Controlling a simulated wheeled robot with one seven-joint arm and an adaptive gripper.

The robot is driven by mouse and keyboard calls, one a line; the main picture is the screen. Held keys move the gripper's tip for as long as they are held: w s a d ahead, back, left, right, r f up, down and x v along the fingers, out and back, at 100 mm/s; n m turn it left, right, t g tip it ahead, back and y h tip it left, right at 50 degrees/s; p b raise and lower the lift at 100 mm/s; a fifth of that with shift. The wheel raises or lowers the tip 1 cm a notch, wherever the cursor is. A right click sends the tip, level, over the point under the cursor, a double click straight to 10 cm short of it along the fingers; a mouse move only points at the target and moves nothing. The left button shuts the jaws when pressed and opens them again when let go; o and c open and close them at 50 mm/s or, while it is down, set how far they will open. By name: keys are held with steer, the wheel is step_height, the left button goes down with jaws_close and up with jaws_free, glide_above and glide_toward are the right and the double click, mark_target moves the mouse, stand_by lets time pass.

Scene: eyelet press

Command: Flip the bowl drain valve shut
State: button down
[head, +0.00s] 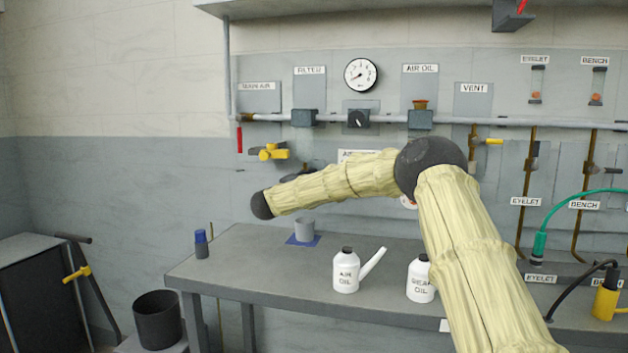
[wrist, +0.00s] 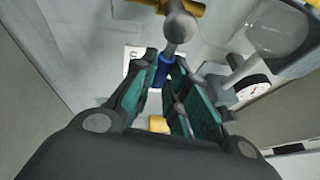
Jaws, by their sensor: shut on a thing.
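In the wrist view, my gripper (wrist: 164,80) has its green-padded fingers closed around a blue sleeve (wrist: 163,68), which looks like the handle of the bowl drain valve. A grey stem with a rounded grey knob (wrist: 180,27) is in line with the blue sleeve, nearer the top of the picture. A clear bowl (wrist: 277,25) is at the upper right, apart from the fingers. In the head view, I cannot make out my gripper or the drain valve; my arm crosses in front of the wall below the filter block (head: 305,118).
A yellow-handled valve (head: 270,152) is on the wall left of my arm. The bench's left front is clear.

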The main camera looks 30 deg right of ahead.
steer(key=shift+s+d+f, duration=0.1)
steer(key=shift+d+f, duration=0.05)
steer(key=shift+f, duration=0.2)
steer(key=c, duration=1.4)
jaws_free()
steer(key=shift+d+r, duration=0.1)
steer(key=shift+c, duration=0.2)
steer(key=v, duration=1.2)
